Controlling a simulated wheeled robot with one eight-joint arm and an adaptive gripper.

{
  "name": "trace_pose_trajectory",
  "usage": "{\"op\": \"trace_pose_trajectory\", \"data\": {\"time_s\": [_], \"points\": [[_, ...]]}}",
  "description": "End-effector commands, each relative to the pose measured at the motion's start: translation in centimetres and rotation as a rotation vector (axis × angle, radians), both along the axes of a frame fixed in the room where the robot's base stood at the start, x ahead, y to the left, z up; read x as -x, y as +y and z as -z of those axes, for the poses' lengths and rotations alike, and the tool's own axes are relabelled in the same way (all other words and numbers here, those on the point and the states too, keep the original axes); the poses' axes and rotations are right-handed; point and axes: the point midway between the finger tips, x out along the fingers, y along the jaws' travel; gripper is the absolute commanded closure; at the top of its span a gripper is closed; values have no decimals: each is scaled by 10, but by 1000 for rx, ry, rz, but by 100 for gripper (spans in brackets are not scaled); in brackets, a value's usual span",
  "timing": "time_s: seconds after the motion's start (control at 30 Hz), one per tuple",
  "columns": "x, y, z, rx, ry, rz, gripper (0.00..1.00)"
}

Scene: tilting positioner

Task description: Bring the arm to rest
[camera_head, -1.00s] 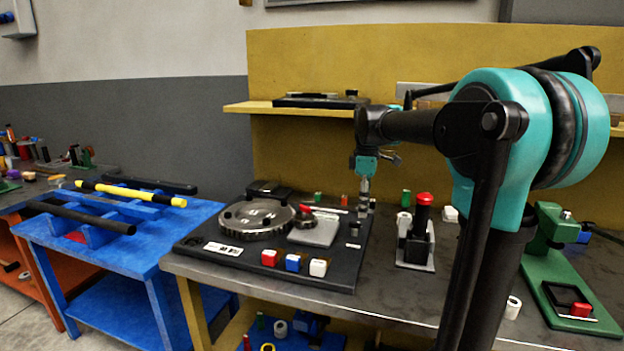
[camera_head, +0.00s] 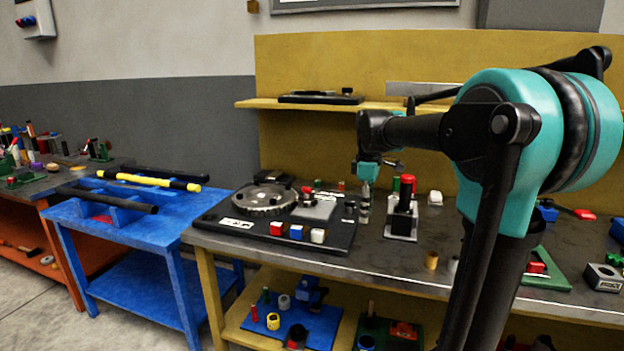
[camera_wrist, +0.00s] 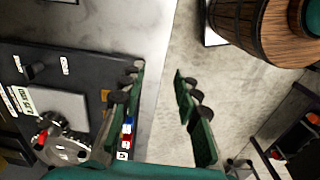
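My gripper (camera_head: 364,208) hangs below my teal and black arm in the head view, in front of the right end of the black base plate (camera_head: 240,235). In the wrist view my gripper (camera_wrist: 158,76) shows two green fingers with dark pads, spread apart with nothing between them. The plate carries a toothed metal disc (camera_head: 262,198), a grey square block and red, blue and white buttons (camera_head: 296,232). In the wrist view the plate (camera_wrist: 85,70) lies left of the fingers.
A red-topped black device (camera_head: 403,215) stands on the bench right of my gripper. A yellow shelf (camera_head: 270,104) runs behind. A blue table (camera_head: 190,222) with bars stands left. In the wrist view a wooden barrel (camera_wrist: 255,30) is at upper right, with bare floor between.

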Motion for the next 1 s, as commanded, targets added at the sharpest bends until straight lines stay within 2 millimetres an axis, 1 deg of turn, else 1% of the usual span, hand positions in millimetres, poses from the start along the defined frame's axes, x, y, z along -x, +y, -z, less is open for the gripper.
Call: {"op": "trace_pose_trajectory", "data": {"time_s": [0.27, 0.47, 0.57, 0.63, 0.8, 0.9, 1.0], "points": [[23, -7, 35, -10, -48, 169, 68], [53, -15, 75, -32, -104, 369, 68], [75, -19, 102, -52, -140, 499, 68], [96, -23, 126, -73, -171, 615, 68], [161, -32, 189, -151, -252, 938, 68], [190, -35, 214, -194, -283, 1079, 68], [207, -37, 228, -223, -300, 1164, 68]]}}
